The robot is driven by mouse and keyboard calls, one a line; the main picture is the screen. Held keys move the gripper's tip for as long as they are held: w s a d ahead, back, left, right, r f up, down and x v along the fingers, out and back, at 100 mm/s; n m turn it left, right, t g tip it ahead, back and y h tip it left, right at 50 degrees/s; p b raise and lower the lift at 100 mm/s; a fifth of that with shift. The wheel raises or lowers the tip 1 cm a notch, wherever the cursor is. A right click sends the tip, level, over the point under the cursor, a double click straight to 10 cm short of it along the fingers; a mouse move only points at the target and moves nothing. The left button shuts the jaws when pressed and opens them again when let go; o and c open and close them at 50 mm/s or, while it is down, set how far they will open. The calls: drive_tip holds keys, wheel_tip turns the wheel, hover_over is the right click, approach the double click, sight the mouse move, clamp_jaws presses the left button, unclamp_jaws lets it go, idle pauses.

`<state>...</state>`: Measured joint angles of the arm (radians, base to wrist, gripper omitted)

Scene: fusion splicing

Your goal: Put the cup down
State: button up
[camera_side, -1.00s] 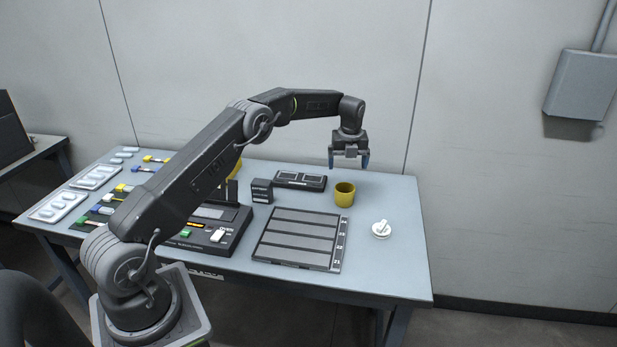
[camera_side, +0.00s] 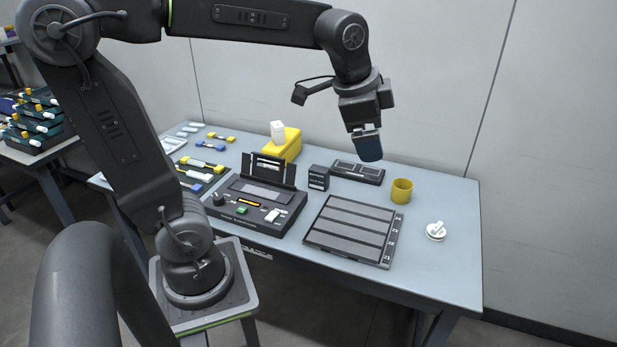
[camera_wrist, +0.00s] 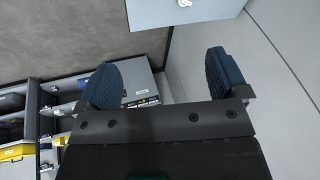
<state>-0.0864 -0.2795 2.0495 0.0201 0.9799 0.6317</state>
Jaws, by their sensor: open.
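A yellow cup (camera_side: 401,191) stands upright on the blue-grey table (camera_side: 455,265), right of the middle. My gripper (camera_side: 368,147) is above and a little left of the cup in the side view, clear of it. Its dark blue finger pads overlap there. In the wrist view my gripper (camera_wrist: 165,80) has its two pads wide apart, with nothing between them. The cup does not show in the wrist view.
A black slotted tray (camera_side: 352,231) lies left of the cup. A black flat holder (camera_side: 358,172) lies behind it. A white round dish (camera_side: 436,231) sits to the right. The splicer (camera_side: 257,200) and a yellow box (camera_side: 280,147) stand further left.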

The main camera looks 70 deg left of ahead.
drive_tip(key=s+d+f+n, duration=0.1)
drive_tip(key=s+f+n, duration=0.1)
drive_tip(key=s, duration=0.4)
drive_tip(key=s+d+f+n+t, duration=0.1)
drive_tip(key=s+d+f+n, duration=0.1)
drive_tip(key=s+n, duration=0.2)
drive_tip(key=shift+s+f+h, duration=0.3)
drive_tip(key=shift+s+f, duration=0.1)
drive_tip(key=shift+s, duration=0.75)
